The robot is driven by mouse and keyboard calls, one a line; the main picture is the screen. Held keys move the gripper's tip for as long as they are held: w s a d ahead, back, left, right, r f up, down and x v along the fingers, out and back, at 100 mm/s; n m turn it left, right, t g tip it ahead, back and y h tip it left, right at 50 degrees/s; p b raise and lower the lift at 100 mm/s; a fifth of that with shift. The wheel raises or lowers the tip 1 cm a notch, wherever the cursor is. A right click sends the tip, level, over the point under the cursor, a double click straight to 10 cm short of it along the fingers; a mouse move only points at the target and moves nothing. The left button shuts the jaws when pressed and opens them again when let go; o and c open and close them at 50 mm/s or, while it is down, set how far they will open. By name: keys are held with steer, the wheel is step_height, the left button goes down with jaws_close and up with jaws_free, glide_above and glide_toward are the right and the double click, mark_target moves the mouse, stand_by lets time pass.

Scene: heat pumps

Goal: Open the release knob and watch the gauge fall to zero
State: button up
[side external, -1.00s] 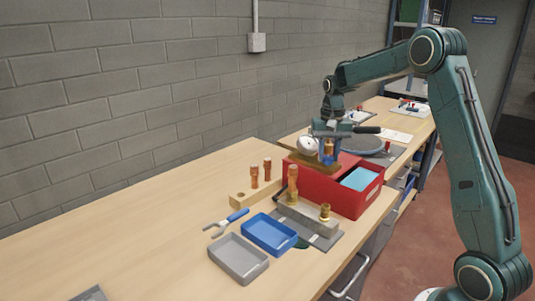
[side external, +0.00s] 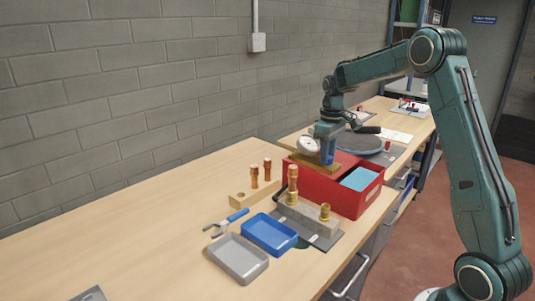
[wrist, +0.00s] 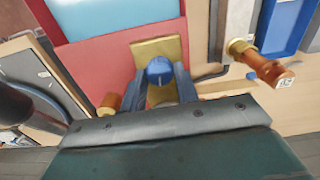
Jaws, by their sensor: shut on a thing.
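The gauge (side external: 309,146) has a round white dial. It stands over a tan block (side external: 320,168) at the red case; its needle is too small to read. The release knob (wrist: 160,70) is blue and round-topped, seen from above in the wrist view. My gripper (wrist: 158,84) is shut on it, with one blue-grey finger on each side. In the side view my gripper (side external: 328,152) points straight down just right of the gauge, and its body hides most of the knob. A copper-coloured part (wrist: 109,102) shows left of the fingers in the wrist view.
The red case (side external: 340,200) holds a light blue item. In front are a copper fitting on a grey block (side external: 308,217), a blue tray (side external: 270,233), a grey tray (side external: 238,258) and a blue-handled tool (side external: 226,222). The bench's left part is mostly clear.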

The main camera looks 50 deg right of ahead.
steer(key=shift+n, duration=0.5)
steer(key=o, duration=0.7)
steer(key=shift+r, duration=0.2)
step_height(320, 180, up, 14)
steer(key=shift+f, duration=0.25)
steer(key=shift+a, duration=0.1)
stand_by(0.4)
